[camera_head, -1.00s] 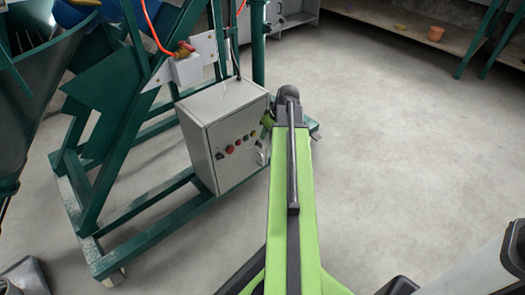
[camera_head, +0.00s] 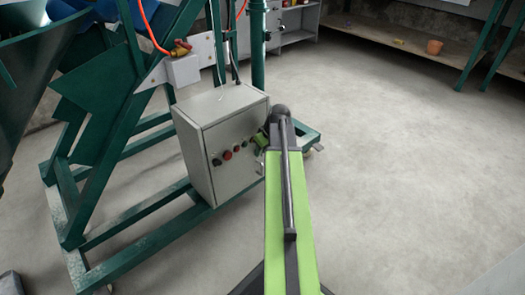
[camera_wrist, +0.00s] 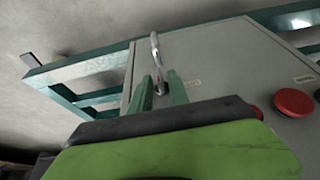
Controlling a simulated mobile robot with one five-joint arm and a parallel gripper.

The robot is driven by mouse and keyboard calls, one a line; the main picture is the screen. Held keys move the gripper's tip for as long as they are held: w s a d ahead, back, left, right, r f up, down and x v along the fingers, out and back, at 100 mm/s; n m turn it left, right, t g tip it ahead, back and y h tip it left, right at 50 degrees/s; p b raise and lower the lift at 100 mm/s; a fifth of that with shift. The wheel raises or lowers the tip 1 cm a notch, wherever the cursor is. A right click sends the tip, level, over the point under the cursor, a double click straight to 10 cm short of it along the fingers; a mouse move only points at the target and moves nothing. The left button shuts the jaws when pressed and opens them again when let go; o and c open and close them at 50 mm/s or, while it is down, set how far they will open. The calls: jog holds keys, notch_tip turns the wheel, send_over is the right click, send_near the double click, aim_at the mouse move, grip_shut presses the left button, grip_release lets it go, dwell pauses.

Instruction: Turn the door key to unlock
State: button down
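A grey control cabinet (camera_head: 205,165) stands on a green frame, and its door faces me. In the wrist view the door (camera_wrist: 225,62) is close and carries a silver handle or key-like piece (camera_wrist: 155,45). A small dark metal piece (camera_wrist: 160,88), perhaps the lock or key, sits just below it. My gripper (camera_wrist: 160,82) has its two green fingers apart on either side of this piece, and I see no clear contact. In the head view my gripper (camera_head: 262,140) is at the door's right side, and my arm hides much of that part.
A red button (camera_wrist: 295,102) is right of my gripper, and several buttons (camera_head: 227,155) line the door. Green frame beams (camera_head: 150,208) run around the cabinet base. The concrete floor (camera_head: 400,150) to the right is open. A shelf (camera_head: 400,30) stands along the back wall.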

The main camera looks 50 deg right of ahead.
jog(key=shift+d, duration=0.3)
jog(key=shift+a, duration=0.15)
jog(key=shift+w, duration=0.1)
jog(key=y+b, duration=0.2)
jog(key=y, duration=0.1)
jog(key=m+y+b, duration=0.1)
jog(key=y+b, duration=0.1)
jog(key=b, duration=0.1)
jog(key=d+m+t+y+b, duration=0.1)
jog(key=y+b, duration=0.1)
jog(key=y, duration=0.1)
jog(key=shift+f+y, duration=0.3)
jog(key=shift+f, duration=0.05)
jog(key=shift+r+b, duration=0.1)
jog(key=shift+b, duration=0.25)
